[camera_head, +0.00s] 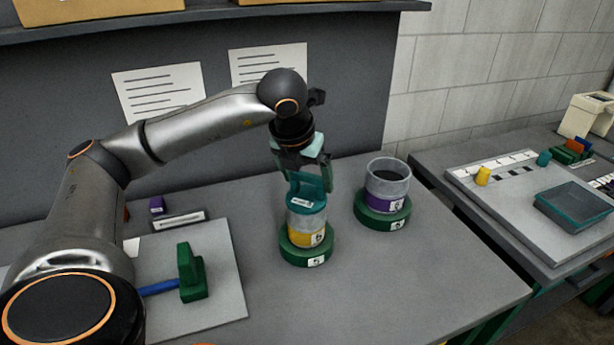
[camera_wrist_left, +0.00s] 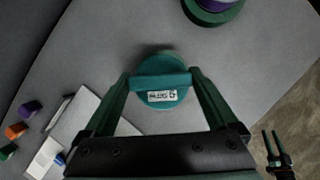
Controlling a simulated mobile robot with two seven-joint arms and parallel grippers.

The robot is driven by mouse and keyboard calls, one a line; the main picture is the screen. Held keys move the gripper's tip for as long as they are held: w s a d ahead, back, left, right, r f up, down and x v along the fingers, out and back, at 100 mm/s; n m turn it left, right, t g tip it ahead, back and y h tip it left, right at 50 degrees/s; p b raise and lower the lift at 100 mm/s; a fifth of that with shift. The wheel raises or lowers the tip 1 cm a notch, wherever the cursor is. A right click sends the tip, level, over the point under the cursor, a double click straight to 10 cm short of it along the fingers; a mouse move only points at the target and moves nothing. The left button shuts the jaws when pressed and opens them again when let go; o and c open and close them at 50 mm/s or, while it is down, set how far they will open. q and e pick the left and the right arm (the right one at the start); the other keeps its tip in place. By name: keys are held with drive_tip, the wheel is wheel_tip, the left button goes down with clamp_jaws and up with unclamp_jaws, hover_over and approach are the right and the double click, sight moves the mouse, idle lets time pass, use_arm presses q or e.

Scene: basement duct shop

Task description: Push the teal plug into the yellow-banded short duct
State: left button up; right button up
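The teal plug (camera_head: 307,190) sits upright at the mouth of the yellow-banded short duct (camera_head: 306,222); how deep it sits is unclear. The duct stands in a green ring base (camera_head: 306,256) on the bench. My left gripper (camera_head: 305,178) comes down from above, its fingers at both ends of the plug's raised bar. In the left wrist view the fingertips (camera_wrist_left: 160,77) meet the bar's ends, and the plug (camera_wrist_left: 163,98) hides the duct. My right gripper (camera_wrist_left: 272,133) shows small in that view, fingers apart and empty, over the floor.
A purple-banded duct (camera_head: 388,181) stands in another green base (camera_head: 382,215) to the right. A grey board (camera_head: 220,262) with a green block (camera_head: 191,275) lies at left. A second bench (camera_head: 520,230) is at right. Bench front is clear.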

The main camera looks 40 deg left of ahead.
use_arm(q)
drive_tip(key=shift+o, duration=0.4)
drive_tip(key=p+v, duration=0.1)
drive_tip(key=v, duration=1.1)
drive_tip(key=shift+r, duration=0.3)
drive_tip(key=shift+s+d, duration=0.1)
